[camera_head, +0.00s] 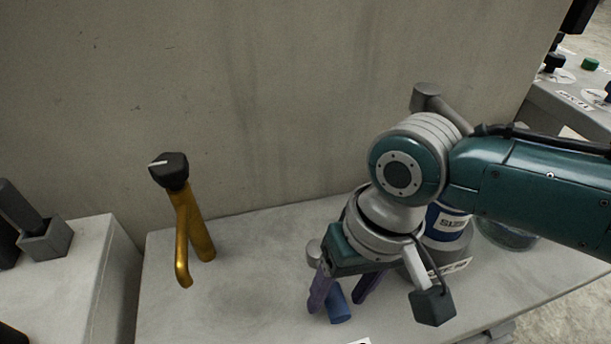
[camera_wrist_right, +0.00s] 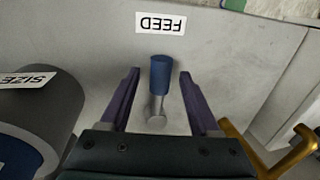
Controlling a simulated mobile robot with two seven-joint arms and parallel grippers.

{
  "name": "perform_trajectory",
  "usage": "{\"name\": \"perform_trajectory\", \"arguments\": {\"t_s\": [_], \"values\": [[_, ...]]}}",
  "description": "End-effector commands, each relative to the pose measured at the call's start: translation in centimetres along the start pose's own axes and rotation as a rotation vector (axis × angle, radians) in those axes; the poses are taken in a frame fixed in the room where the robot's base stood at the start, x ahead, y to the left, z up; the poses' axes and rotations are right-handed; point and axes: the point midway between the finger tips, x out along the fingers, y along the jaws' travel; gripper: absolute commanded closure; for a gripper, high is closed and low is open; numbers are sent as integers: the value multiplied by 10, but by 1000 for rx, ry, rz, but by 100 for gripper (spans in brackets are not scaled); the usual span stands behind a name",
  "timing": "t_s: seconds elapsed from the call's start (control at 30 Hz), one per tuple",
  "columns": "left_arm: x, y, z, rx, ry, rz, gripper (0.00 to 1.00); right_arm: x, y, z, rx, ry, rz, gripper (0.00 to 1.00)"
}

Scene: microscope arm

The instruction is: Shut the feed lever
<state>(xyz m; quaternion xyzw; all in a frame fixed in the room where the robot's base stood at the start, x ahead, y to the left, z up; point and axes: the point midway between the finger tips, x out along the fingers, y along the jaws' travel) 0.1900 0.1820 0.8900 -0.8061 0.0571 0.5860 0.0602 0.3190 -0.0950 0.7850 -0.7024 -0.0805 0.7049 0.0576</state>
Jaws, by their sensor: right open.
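The feed lever has a blue grip (camera_head: 338,304) and a grey metal stem, and stands on the grey bench top. In the right wrist view its blue grip (camera_wrist_right: 160,76) points toward the FEED label (camera_wrist_right: 160,22). My right gripper (camera_head: 340,303) is open over the lever. In the right wrist view its two purple fingers (camera_wrist_right: 158,84) stand one on each side of the lever, with gaps on both sides. The lever's base is partly hidden by the gripper in the head view. My left gripper is not in view.
A brass pipe (camera_head: 201,232) with a black knob (camera_head: 169,169) stands to the left. A grey and blue part labelled SIZE (camera_head: 447,236) stands close behind my right gripper. A concrete wall (camera_head: 240,90) closes off the back. Bare bench lies between pipe and lever.

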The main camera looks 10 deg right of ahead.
Motion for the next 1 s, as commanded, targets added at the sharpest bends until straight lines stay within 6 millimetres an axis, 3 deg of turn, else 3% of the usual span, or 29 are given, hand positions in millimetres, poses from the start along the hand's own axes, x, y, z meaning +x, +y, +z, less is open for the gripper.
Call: {"name": "perform_trajectory", "arguments": {"t_s": [0.3,0.87,1.0], "values": [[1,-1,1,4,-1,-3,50,3,0,0,-1,1,0,37],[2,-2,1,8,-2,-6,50,3,0,0,-1,1,0,100],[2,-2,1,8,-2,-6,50,3,0,0,-1,1,0,100]]}}
